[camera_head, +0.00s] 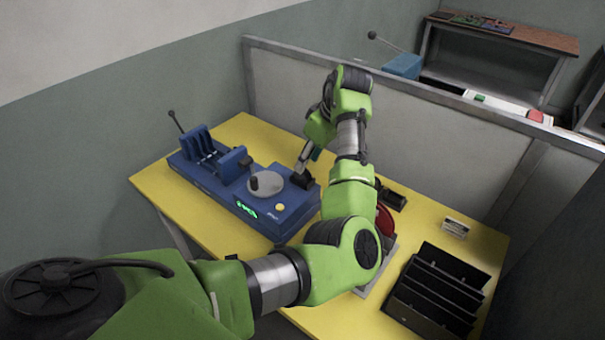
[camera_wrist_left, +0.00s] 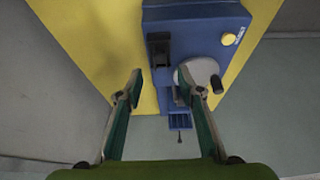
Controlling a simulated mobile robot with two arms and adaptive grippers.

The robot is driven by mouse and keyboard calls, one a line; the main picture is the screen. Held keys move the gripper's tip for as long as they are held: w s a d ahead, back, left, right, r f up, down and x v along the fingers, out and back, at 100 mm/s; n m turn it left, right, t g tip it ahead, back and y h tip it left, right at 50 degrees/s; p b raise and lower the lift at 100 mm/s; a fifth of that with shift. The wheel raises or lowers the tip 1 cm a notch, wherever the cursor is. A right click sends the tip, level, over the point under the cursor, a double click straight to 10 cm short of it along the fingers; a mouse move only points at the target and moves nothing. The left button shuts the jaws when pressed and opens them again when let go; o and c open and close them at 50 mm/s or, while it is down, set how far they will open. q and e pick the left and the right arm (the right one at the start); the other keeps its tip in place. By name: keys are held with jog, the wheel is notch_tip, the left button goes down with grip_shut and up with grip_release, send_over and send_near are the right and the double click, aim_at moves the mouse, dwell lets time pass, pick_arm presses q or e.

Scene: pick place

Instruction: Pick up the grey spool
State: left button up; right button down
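No thing shows clearly as a separate grey spool. A round grey disc (camera_head: 266,183) with a small handle sits on top of the blue machine (camera_head: 290,212), and I cannot tell if it is the spool. The disc also shows in the left wrist view (camera_wrist_left: 203,71), partly behind a finger, with a dark knob at its edge. My left gripper (camera_head: 306,163) is over the machine's right end, near a black block (camera_head: 303,181). In the left wrist view, my left gripper (camera_wrist_left: 160,80) is open, with nothing between its green-padded fingers. My right gripper is not in view.
The yellow table (camera_head: 150,183) also holds a black slotted rack (camera_head: 440,290), a small white box (camera_head: 455,228) and a red round thing (camera_head: 386,221), partly hidden by my arm. A grey partition (camera_head: 450,140) stands along the back. Yellow surface is free at the front left.

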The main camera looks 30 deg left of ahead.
aim_at(306, 176)
pick_arm(q)
jog(key=p+x, duration=0.1)
jog(key=x, duration=0.2)
jog(key=shift+f, duration=0.35)
jog(key=shift+a+f, duration=0.1)
jog(key=shift+f, duration=0.15)
jog(key=c, duration=0.9)
grip_shut()
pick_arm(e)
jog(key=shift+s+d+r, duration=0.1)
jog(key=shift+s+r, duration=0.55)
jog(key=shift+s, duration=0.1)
pick_arm(q)
jog(key=shift+r, duration=0.1)
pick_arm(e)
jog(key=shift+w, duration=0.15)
